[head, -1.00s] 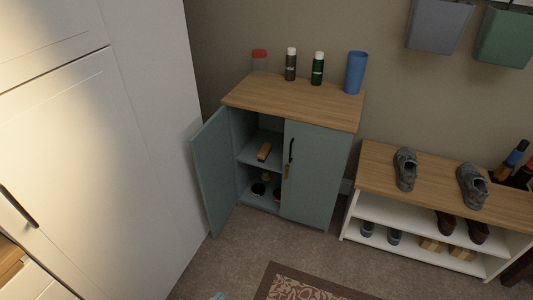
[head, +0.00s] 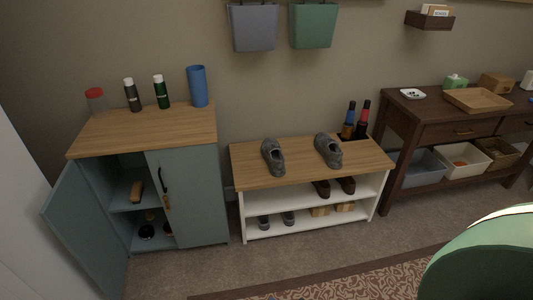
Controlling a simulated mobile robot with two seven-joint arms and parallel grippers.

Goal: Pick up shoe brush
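A small brown brush-like block (head: 136,191), which looks like the shoe brush, lies on the middle shelf inside the blue-grey cabinet (head: 196,190) at the left. The cabinet's left door (head: 84,232) stands open and its right door is shut. Dark round items (head: 147,231) sit on the cabinet floor below, too small to make out. Neither of my grippers is in view.
A shoe bench (head: 312,162) with grey shoes on top stands right of the cabinet. A dark console table (head: 440,128) stands further right. A green rounded seat (head: 485,262) fills the lower right corner. Carpet in front of the cabinet is clear.

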